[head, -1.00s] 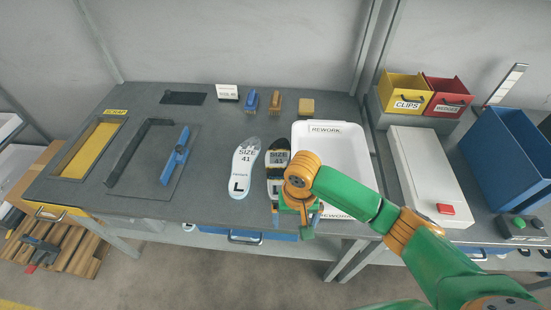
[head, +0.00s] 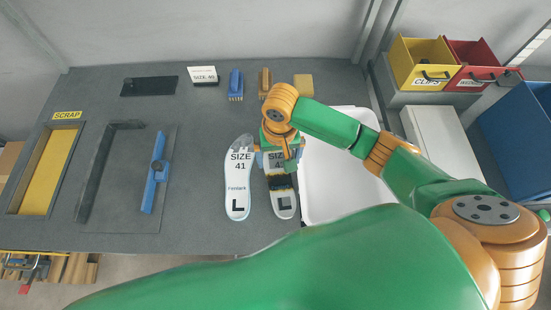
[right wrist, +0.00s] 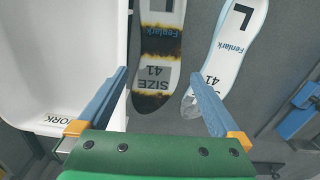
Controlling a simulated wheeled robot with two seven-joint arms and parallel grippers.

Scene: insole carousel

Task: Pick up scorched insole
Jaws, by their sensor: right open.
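The scorched insole (head: 283,205) lies flat on the grey table, with dark burn bands across its middle, a "SIZE 41" print and an L. It also shows in the right wrist view (right wrist: 159,45), toe end toward the gripper. My right gripper (head: 277,161) is over its toe end, partly hiding it. In the right wrist view the two blue fingers (right wrist: 157,76) are apart with nothing held between them. A clean white insole (head: 238,185), also size 41 with an L, lies just left of it. My left gripper is not in view.
The white rework tray (head: 318,205) is close on the right of the scorched insole. A yellow scrap opening (head: 48,172) is at the far left. A blue-handled tool (head: 155,178) lies on a mat. Brushes (head: 236,85) and a tan block (head: 303,85) stand behind.

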